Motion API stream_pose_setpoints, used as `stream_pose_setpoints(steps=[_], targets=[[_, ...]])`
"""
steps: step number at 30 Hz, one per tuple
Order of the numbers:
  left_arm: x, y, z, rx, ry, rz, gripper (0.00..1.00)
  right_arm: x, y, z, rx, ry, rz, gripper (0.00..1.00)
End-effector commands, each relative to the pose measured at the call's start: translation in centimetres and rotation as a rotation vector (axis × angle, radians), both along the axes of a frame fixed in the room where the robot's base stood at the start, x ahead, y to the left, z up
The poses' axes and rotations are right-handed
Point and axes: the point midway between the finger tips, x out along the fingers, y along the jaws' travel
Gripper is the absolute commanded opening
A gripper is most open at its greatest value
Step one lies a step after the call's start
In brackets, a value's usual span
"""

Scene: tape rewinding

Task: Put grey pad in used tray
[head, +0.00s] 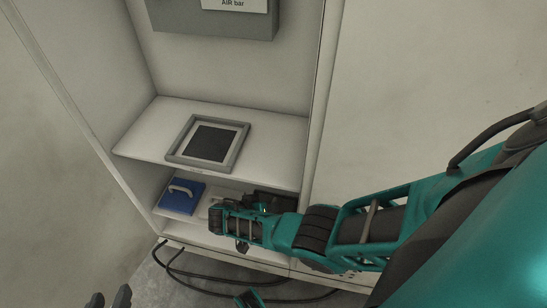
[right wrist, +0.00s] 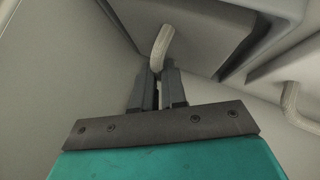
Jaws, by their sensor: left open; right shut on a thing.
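My right gripper (right wrist: 160,88) is shut on a pale curved handle (right wrist: 163,45) in the right wrist view. The handle runs up to a grey block (right wrist: 200,38), which looks like the grey pad. In the head view my right gripper (head: 215,212) is at the lower shelf and its own wrist hides most of the pad. A tray (head: 239,147) with a grey rim and dark inside lies on the upper shelf; no label shows, so I cannot tell whether it is the used tray. My left gripper (head: 109,299) is open and empty at the bottom left edge.
A blue pad (head: 184,205) with a pale handle sits on the lower shelf, left of my right gripper. The upper shelf (head: 275,150) is bare around the tray. A grey box labelled "AIR bar" (head: 215,22) hangs above. Dark cables (head: 190,273) lie on the floor in front.

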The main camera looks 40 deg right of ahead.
Motion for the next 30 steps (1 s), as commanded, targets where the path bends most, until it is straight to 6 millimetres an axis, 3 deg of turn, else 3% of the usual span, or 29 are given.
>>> stream_pose_setpoints(steps=[8, 9, 18, 30], targets=[[0.04, -0.01, -0.02, -0.001, -0.001, 0.001, 0.43, -0.1, 0.28, -0.1, 0.001, -0.001, 0.0, 0.0], [0.04, 0.0, -0.03, -0.001, 0.0, 0.001, 0.43, -0.11, 0.28, -0.11, 0.001, -0.001, 0.0, 0.14], [-0.03, 0.06, -0.11, 0.0, 0.002, 0.001, 0.43, -0.09, 0.25, -0.09, 0.001, -0.001, 0.0, 0.4], [-0.38, 0.12, -0.19, 0.001, 0.011, 0.003, 0.43, 0.08, -0.01, 0.23, 0.0, -0.002, 0.0, 0.4]])
